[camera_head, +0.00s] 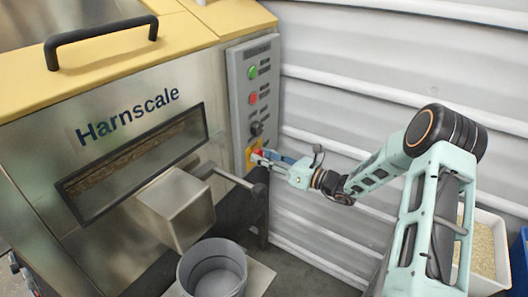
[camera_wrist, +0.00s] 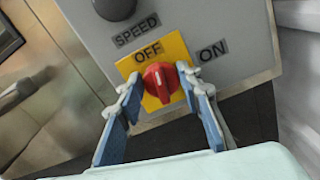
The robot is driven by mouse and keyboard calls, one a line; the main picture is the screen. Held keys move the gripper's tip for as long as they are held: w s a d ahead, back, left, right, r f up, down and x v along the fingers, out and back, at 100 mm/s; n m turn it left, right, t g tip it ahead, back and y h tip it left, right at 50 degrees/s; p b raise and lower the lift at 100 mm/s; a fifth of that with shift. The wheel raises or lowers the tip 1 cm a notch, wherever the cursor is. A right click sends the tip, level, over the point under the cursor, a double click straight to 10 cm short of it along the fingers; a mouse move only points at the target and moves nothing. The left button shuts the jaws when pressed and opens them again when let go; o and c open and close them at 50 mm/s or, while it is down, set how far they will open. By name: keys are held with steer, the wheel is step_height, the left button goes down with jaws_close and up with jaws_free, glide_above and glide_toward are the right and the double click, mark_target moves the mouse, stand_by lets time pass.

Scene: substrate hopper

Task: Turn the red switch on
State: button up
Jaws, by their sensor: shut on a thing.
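The red switch (camera_wrist: 160,82) is a rotary knob on a yellow plate (camera_wrist: 178,47) low on the grey control panel. The labels OFF and ON show above it and to its upper right. A pale line runs along the knob, but I cannot tell which label it points to. In the head view the switch (camera_head: 257,155) is small and partly hidden by my gripper (camera_head: 266,157). In the wrist view the blue-padded fingers of my gripper (camera_wrist: 160,77) are on both sides of the knob, shut on it.
Above the switch on the panel are a black speed knob (camera_head: 257,128), a red button (camera_head: 253,98) and a green button (camera_head: 252,72). A metal bar with a black end (camera_head: 259,189) sticks out below. A grey bucket (camera_head: 213,270) stands under the hopper's spout. Corrugated wall is behind my arm.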

steer(key=m+p, duration=0.1)
steer(key=p, duration=0.1)
steer(key=m+p, duration=0.1)
steer(key=m, duration=0.1)
steer(key=shift+r+m+p, duration=0.2)
steer(key=shift+m+p, duration=0.1)
steer(key=shift+p, duration=0.1)
steer(key=shift+w+d+f+m+p, duration=0.15)
steer(key=shift+m+p, duration=0.9)
steer(key=shift+m, duration=0.9)
steer(key=shift+a+f+m+p, duration=0.1)
steer(key=shift+f+m+p, duration=0.1)
steer(key=shift+m+p, duration=1.35)
steer(key=shift+w+d+f+m+p, duration=0.15)
steer(key=shift+m+p, duration=0.4)
steer(key=shift+m, duration=1.85)
steer(key=shift+s+a, duration=0.1)
steer(key=o, duration=1.1)
